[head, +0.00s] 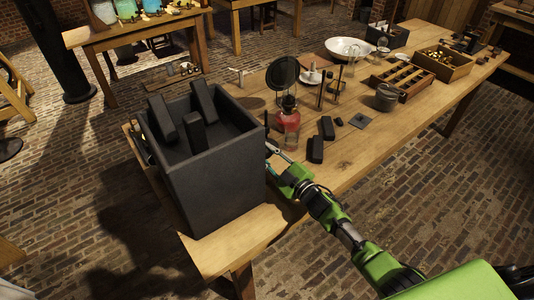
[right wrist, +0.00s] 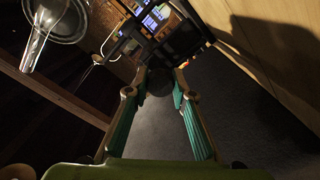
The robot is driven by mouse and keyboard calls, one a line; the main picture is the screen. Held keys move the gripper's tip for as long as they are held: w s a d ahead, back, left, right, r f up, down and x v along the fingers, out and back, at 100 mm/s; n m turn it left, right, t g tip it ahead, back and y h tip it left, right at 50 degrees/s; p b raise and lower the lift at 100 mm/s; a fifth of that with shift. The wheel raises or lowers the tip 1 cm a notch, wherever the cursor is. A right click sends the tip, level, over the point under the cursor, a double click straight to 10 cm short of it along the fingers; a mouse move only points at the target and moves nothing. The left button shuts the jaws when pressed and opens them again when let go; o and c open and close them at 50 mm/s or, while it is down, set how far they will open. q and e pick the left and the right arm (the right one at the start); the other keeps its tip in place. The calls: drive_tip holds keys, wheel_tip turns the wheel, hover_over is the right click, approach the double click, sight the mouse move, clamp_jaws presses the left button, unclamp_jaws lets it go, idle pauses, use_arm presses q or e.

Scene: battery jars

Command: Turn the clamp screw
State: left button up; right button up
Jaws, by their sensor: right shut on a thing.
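My right gripper (right wrist: 160,80) is shut on a small dark round knob (right wrist: 159,84), which looks like the clamp screw; its details are too dark to make out. In the head view my right gripper (head: 270,149) is at the right side of a large dark grey box (head: 215,175), close to its wall. The knob cannot be made out there. The box stands open at the near left end of the table, with several black blocks (head: 203,102) sticking up inside. My left gripper is not in view.
The wooden table (head: 345,150) runs to the far right. A jar with red contents (head: 288,122) stands just beyond my right gripper, with black blocks (head: 327,128) beside it. Farther off are a round dark disc (head: 282,73), a wooden rack (head: 402,78) and a white basin (head: 348,48).

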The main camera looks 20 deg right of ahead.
drive_tip(key=shift+f, duration=0.1)
drive_tip(key=o, duration=1.1)
drive_tip(key=shift+o, duration=0.2)
drive_tip(key=v, duration=1.2)
